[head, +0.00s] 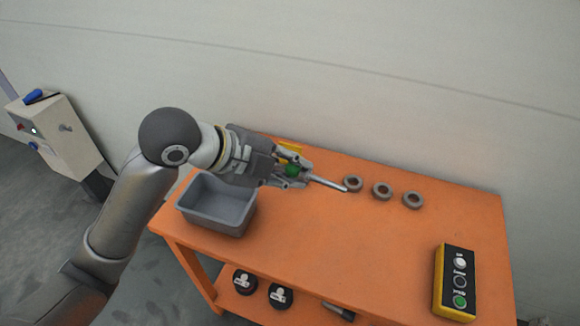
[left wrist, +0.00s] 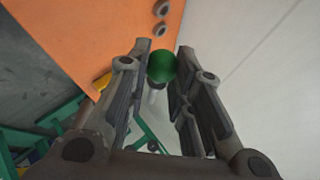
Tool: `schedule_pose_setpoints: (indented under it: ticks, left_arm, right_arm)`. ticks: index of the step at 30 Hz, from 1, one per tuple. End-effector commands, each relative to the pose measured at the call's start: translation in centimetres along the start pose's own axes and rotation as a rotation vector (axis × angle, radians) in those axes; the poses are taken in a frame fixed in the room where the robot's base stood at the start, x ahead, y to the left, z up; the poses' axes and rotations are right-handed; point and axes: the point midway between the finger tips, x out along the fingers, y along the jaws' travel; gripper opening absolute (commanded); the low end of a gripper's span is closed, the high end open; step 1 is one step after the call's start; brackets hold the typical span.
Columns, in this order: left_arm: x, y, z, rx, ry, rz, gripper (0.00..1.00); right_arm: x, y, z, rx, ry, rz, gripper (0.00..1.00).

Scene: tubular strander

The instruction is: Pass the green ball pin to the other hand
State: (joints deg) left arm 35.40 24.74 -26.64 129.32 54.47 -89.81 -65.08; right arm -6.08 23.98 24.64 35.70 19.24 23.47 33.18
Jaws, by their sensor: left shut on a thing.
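The green ball pin shows as a green ball (head: 292,170) with a metal shank in the head view. My left gripper (head: 290,172) is shut on it above the orange table, with the shank sticking out to the right toward a grey ring. In the left wrist view the green ball (left wrist: 162,66) sits between the fingertips of my left gripper (left wrist: 160,85), and part of the shank shows below it. My right gripper is not in view.
Grey rings (head: 382,190) lie in a row on the orange table (head: 330,240). A grey bin (head: 217,222) stands at the table's left. A yellow-black button box (head: 455,282) lies at the right. The table's front middle is clear.

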Motion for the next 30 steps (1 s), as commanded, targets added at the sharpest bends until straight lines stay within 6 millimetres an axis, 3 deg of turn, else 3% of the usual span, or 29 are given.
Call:
schedule_pose_setpoints:
  ticks: [3, 9, 17, 21, 27, 30]
  left_arm:
    - [0.0, 0.0, 0.0, 0.000, 0.000, -0.001, 0.00]
    - [0.0, 0.0, 0.0, 0.000, 0.000, -0.001, 0.00]
    - [0.0, 0.0, 0.0, 0.000, 0.000, -0.001, 0.00]
    - [0.0, 0.0, 0.0, 0.000, 0.000, -0.001, 0.00]
    - [0.0, 0.0, 0.0, 0.000, 0.000, -0.001, 0.00]
    - [0.0, 0.0, 0.0, 0.000, 0.000, -0.001, 0.00]
  right_arm:
    - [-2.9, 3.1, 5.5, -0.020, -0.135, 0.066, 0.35]
    - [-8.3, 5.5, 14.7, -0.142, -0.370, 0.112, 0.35]
    - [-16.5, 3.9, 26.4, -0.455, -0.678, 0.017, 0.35]
    - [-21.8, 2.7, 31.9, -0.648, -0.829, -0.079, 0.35]
    - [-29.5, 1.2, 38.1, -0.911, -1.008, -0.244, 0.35]
    - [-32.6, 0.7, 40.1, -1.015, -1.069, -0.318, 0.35]
